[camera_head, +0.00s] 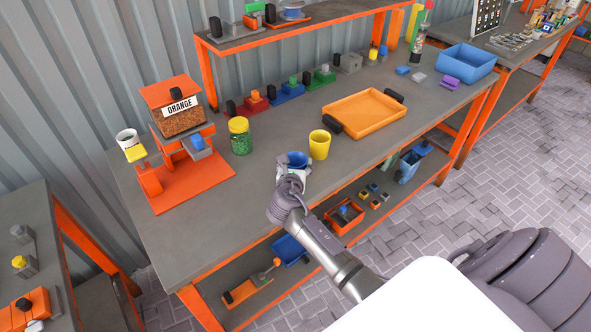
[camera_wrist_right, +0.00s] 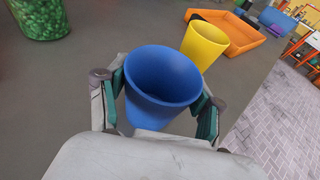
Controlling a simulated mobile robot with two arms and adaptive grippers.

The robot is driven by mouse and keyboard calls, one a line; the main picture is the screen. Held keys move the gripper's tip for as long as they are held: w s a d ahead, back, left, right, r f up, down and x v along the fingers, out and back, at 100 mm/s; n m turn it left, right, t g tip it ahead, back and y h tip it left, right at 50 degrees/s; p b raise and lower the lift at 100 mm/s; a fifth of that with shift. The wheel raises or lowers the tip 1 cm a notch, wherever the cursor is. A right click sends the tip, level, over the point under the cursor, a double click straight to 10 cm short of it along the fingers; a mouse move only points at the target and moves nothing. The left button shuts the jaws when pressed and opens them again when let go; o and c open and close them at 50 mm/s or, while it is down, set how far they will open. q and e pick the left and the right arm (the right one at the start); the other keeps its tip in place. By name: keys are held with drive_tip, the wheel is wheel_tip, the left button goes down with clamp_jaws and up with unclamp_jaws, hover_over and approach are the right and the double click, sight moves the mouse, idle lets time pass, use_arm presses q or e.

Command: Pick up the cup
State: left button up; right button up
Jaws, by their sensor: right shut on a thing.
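A blue cup (camera_head: 297,160) is at the front edge of the workbench in the head view, partly hidden by my right gripper (camera_head: 291,176). In the right wrist view the blue cup (camera_wrist_right: 162,82) is upright and empty between the two fingers of my right gripper (camera_wrist_right: 160,100), which touch it on both sides. Whether its base rests on the bench is hidden. A yellow cup (camera_head: 319,144) stands upright just behind and to the right of it, and it also shows in the right wrist view (camera_wrist_right: 205,43). My left gripper is not in view.
A jar with green contents (camera_head: 240,137) stands left of the cups. An orange tray (camera_head: 364,113) lies to the right. Bare bench top lies between jar and cups.

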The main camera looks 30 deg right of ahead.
drive_tip(key=shift+c, duration=0.6)
drive_tip(key=shift+r, duration=0.1)
wheel_tip(320, 180, up, 4)
drive_tip(key=shift+r, duration=0.1)
drive_tip(key=s+d+r, duration=0.2)
drive_tip(key=d, duration=0.1)
drive_tip(key=s+d+r, duration=0.2)
drive_tip(key=s, duration=0.1)
drive_tip(key=s+d+r, duration=0.2)
drive_tip(key=d, duration=0.1)
drive_tip(key=shift+s+d+r, duration=0.25)
drive_tip(key=shift+s+d, duration=0.1)
